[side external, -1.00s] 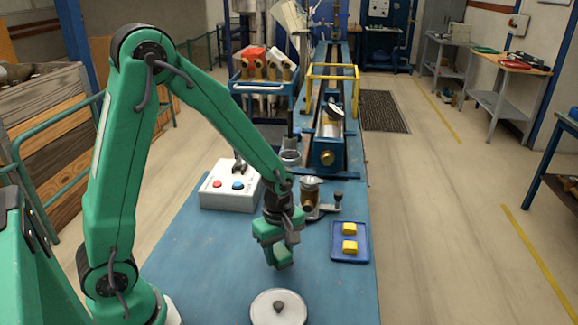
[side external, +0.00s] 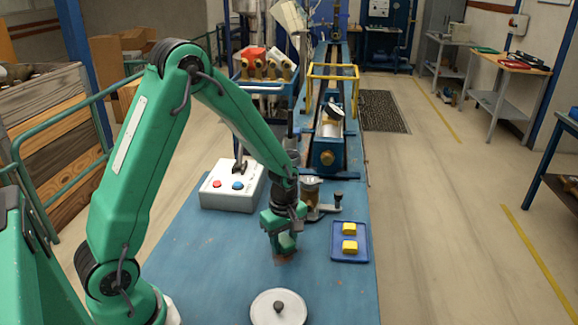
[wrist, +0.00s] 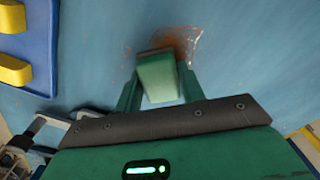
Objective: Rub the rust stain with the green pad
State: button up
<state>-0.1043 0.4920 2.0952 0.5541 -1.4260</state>
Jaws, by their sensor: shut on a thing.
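My gripper (side external: 284,243) points down over the blue bench top and is shut on the green pad. In the wrist view, the green pad (wrist: 158,80) is a pale green block between the two green fingers (wrist: 157,91). The rust stain (wrist: 187,40) is a brown-orange patch on the blue surface, just beyond and partly behind the pad's far edge. It also shows as a small brown patch (side external: 286,261) under the gripper in the side view. The pad is at or just above the bench; I cannot tell if it touches.
A blue tray (side external: 364,258) with two yellow blocks stands right of the gripper. A round white lid (side external: 260,312) with a dark knob is in front. A white button box (side external: 218,199) stands behind left, and a metal clamp-like fitting (side external: 322,210) close behind right.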

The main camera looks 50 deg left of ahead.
aim_at(280, 269)
jog(key=shift+w+a, duration=1.1)
jog(key=shift+a, duration=0.05)
jog(key=shift+s+d, duration=3.45)
jog(key=shift+s+d+r, duration=0.1)
jog(key=shift+d+r, duration=0.05)
notch_tip(280, 269, up, 8)
